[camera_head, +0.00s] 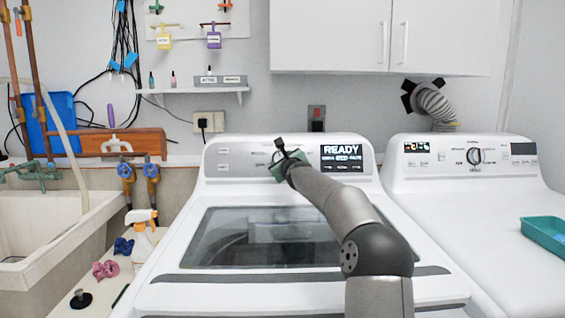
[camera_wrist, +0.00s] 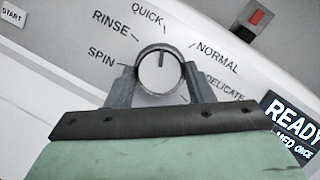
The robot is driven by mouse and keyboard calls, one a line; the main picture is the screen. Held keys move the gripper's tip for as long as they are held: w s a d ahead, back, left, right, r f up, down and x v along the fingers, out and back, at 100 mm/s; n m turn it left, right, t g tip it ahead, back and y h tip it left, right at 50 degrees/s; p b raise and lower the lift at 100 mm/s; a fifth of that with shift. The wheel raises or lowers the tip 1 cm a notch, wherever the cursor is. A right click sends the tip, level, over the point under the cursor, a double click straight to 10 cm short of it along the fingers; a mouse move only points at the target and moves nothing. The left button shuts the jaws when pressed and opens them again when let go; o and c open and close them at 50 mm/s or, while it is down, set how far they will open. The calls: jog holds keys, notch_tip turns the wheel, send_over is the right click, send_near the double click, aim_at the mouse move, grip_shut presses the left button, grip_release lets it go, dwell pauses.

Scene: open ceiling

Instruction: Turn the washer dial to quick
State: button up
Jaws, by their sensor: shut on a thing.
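The washer (camera_head: 330,284) is a white top-loader whose rear panel carries the dial. In the wrist view the round silver dial (camera_wrist: 160,72) sits between the two fingers of my gripper (camera_wrist: 161,86), which is shut on it from both sides. The dial's dark pointer line points straight up in the picture, roughly toward the tick by the QUICK label (camera_wrist: 147,14). RINSE (camera_wrist: 111,24) and SPIN (camera_wrist: 101,58) lie to the left, NORMAL (camera_wrist: 217,57) and DELICATE to the right. In the head view my gripper hides the dial.
The washer's display (camera_head: 342,158) reads READY, right of my gripper. A second white machine (camera_head: 480,220) with its own dial (camera_head: 474,156) stands to the right, with a teal tray (camera_head: 546,236) on it. A sink (camera_head: 50,225) and a spray bottle (camera_head: 141,235) are at left.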

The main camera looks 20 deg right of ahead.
jog(key=o, duration=1)
jog(key=shift+s+a+r+b, duration=0.15)
jog(key=shift+s+a+b, duration=0.35)
jog(key=shift+s+b, duration=1.6)
jog(key=shift+s+a+r+b, duration=0.1)
jog(key=shift+s+a+b, duration=0.45)
jog(key=shift+s, duration=3.05)
jog(key=shift+s+a+r+b, duration=0.15)
jog(key=shift+s+a+b, duration=0.35)
jog(key=shift+s+b, duration=1.55)
jog(key=shift+s+p, duration=0.75)
jog(key=shift+p, duration=0.1)
